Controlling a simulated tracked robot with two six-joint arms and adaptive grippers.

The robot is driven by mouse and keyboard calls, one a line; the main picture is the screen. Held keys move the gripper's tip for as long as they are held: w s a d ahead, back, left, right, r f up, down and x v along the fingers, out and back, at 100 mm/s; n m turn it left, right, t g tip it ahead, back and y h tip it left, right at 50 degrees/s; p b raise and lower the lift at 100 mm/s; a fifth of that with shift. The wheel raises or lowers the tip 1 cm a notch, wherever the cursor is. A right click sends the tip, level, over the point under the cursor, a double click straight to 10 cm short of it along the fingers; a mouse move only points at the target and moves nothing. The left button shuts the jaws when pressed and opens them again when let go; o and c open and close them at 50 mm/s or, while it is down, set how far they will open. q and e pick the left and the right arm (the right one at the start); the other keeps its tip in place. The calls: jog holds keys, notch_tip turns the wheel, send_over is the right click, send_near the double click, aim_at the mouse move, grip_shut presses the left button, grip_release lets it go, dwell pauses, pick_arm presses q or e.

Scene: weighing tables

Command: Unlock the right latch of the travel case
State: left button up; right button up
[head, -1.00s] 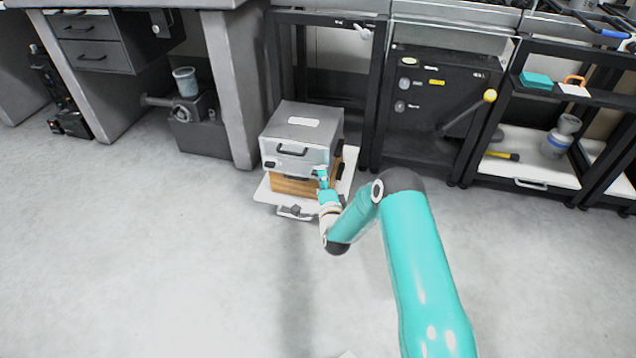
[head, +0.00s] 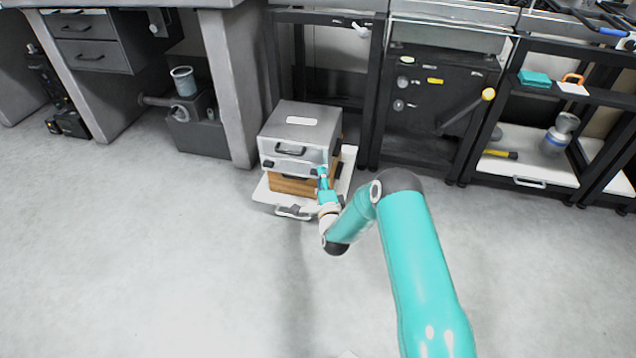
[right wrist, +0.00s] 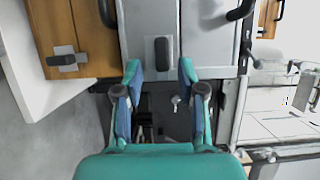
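The grey travel case (head: 303,132) sits on top of a wooden box (head: 292,186) in the head view, with a dark handle on its front. Its left latch (head: 267,163) is a small dark piece on the front. My right gripper (head: 322,174) is at the right end of the case front. In the right wrist view the gripper (right wrist: 160,76) is open, with its two fingertips apart. A black latch (right wrist: 162,50) on a pale plate lies just ahead, lined up with the gap between them. I cannot tell whether the fingers touch it. My left gripper is not in view.
The case and box stand on a white low platform (head: 345,184) with a handle in front. A grey bench leg (head: 228,85) is close on the left, and a dark rack stands behind. Another black latch (right wrist: 66,59) is on the wooden box. The floor in front is clear.

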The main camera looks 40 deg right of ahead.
jog(key=v, duration=1.2)
jog(key=shift+f, duration=0.1)
